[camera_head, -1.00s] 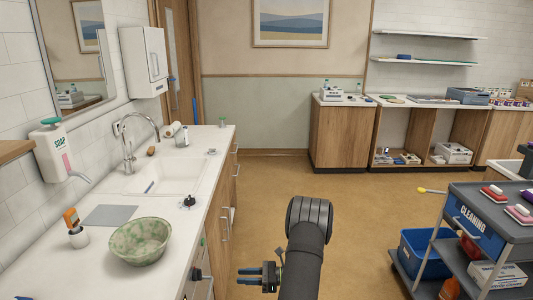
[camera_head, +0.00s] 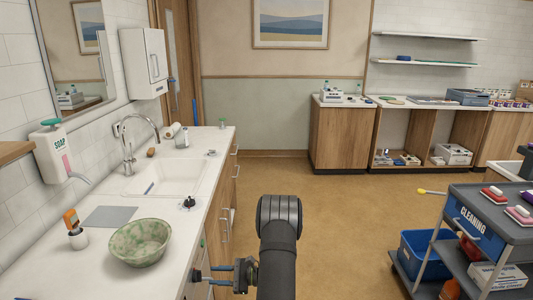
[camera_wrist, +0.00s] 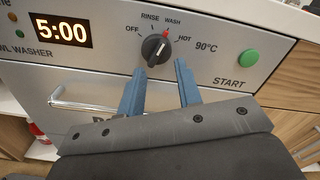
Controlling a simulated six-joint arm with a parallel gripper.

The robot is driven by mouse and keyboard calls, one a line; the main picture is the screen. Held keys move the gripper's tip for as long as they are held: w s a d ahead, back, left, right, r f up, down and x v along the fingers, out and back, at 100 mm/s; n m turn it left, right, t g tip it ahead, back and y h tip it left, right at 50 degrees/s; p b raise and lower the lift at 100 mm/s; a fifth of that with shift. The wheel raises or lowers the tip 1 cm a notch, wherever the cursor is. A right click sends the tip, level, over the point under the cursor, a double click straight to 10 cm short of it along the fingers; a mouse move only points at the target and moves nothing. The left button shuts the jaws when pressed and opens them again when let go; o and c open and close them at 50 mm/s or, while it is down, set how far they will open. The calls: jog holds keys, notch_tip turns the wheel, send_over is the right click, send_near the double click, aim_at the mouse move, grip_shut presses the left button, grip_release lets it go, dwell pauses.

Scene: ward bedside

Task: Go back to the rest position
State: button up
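My gripper (camera_head: 205,275) is low in front of the counter, its blue fingers pointing left at an appliance front. In the wrist view my gripper (camera_wrist: 160,68) is open, with a gap between its fingers. A dark round knob (camera_wrist: 156,48) on the bowl washer's silver panel (camera_wrist: 105,40) lies just beyond the fingertips, in line with the gap. I cannot tell whether the fingers touch it. The knob's red mark points at WASH. The display (camera_wrist: 62,32) reads 5:00. A green START button (camera_wrist: 249,58) is to the right.
A washer handle (camera_wrist: 85,98) runs below the panel. A green bowl (camera_head: 140,243) stands on the counter (camera_head: 30,255) above. A cleaning cart (camera_head: 480,235) stands at the right. The floor (camera_head: 345,215) between counter and cart is open.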

jog(key=shift+a+n, duration=0.3)
jog(key=shift+a, duration=0.4)
